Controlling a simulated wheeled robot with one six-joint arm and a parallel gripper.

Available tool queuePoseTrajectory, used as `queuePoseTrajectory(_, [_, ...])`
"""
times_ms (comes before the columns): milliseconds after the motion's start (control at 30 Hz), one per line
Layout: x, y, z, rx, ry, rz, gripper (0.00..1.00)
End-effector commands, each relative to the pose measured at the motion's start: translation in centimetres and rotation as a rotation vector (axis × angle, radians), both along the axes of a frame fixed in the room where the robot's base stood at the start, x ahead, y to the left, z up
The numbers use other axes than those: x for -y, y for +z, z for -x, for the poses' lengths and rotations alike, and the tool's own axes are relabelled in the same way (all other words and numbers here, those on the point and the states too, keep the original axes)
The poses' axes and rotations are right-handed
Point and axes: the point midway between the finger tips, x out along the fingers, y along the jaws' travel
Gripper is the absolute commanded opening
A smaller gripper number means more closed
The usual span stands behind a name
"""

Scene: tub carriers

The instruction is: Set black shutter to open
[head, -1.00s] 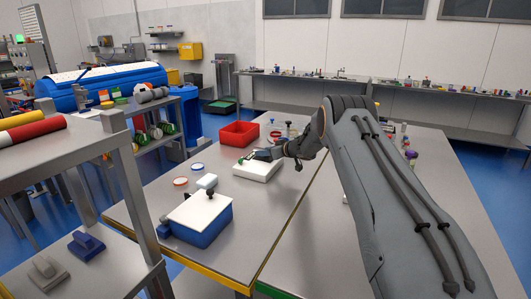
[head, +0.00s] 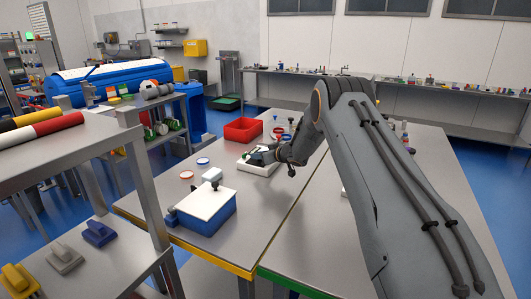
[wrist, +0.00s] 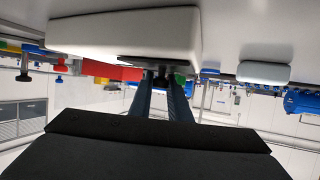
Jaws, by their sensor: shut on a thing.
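A low white box (head: 257,168) sits on the far part of the grey table. It fills the top of the wrist view, which looks upside down (wrist: 125,32). A dark flat strip, seemingly the black shutter (wrist: 150,59), lies along its face there. My gripper (wrist: 163,78) is shut on a small black knob at this strip; the fingers hide most of it. In the head view my gripper (head: 272,153) is at the top of the white box. A green piece (wrist: 180,80) is just beside the fingertips. I cannot tell the shutter's position.
A blue box with a white lid (head: 205,213) stands nearer on the table. A red bin (head: 243,131) is behind the white box. Two ringed discs (head: 187,175) lie to the left. A grey shelf rack (head: 130,140) stands at left.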

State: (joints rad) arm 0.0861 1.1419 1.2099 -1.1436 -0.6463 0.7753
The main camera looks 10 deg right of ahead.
Motion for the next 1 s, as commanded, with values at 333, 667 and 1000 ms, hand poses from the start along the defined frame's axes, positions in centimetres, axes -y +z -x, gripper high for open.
queuePoseTrajectory(333, [-0.3, -0.1, 0.3, 0.0, 0.007, -0.002, 0.2])
queuePoseTrajectory(667, [0.5, 0.0, 0.2, 0.001, -0.003, -0.002, 0.36])
queuePoseTrajectory(1000, [1.6, 1.0, 2.2, 0.001, -0.003, -0.003, 0.36])
